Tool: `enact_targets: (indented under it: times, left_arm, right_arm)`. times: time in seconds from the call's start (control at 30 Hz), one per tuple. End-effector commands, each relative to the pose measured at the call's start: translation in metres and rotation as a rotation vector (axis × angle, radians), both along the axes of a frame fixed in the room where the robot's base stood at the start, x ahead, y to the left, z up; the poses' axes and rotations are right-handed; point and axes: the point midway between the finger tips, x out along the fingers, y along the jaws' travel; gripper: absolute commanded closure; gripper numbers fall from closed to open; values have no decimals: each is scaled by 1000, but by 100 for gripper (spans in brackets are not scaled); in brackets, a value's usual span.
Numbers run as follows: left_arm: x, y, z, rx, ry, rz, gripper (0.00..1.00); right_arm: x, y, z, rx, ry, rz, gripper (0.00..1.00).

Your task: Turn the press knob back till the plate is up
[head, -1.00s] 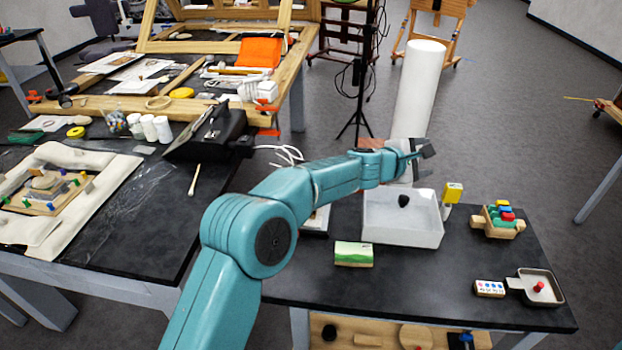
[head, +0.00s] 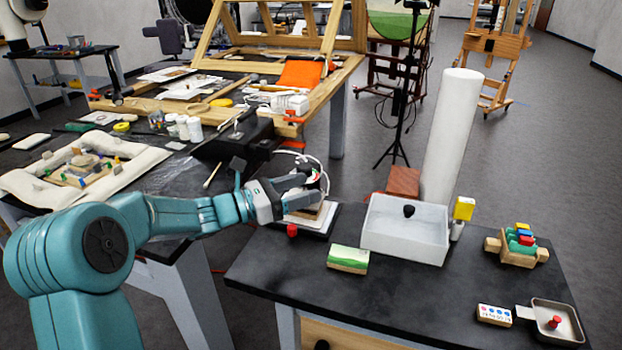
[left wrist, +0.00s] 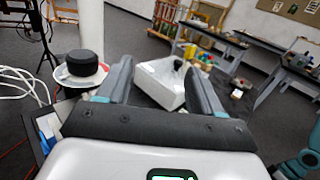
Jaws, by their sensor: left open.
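The press (head: 322,226) stands at the back left of the near black table, with a dark base and pale and wooden layers. My left gripper (head: 312,189) is at the press and hides much of it, including most of its top. In the left wrist view a black round knob (left wrist: 84,63) sits above a white round part (left wrist: 72,78). The knob is to the left of the left finger, outside the jaws. The left gripper's fingers (left wrist: 158,72) are apart with nothing between them. How high the plate stands cannot be told.
A white tray (head: 405,245) with a black piece is right of the press. A green-and-white block (head: 348,258) and a red-topped piece (head: 292,231) are in front. A tall white cylinder (head: 452,135) rises behind. The table's front middle is clear.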

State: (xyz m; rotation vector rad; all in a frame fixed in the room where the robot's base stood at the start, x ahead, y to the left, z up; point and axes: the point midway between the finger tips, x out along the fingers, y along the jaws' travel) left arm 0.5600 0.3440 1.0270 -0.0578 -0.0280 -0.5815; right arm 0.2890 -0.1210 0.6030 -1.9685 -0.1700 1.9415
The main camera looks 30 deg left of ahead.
Motion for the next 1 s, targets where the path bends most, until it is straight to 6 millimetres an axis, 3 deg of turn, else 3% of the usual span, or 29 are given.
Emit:
enact_targets:
  times: [0.03,0.2,0.4,0.57,1.0]
  left_arm:
    - [-11,22,-8,8,5,48,34]
    - [-37,76,-9,43,2,167,34]
    - [-55,112,-16,62,12,244,34]
    - [-43,110,-16,63,15,249,34]
    - [53,73,-16,62,15,246,34]
  right_arm:
    - [0,0,-10,0,0,0,57]
    - [0,0,-20,0,0,0,57]
    - [0,0,-27,0,0,0,57]
    - [0,0,-25,0,0,0,57]
    - [0,0,-15,0,0,0,57]
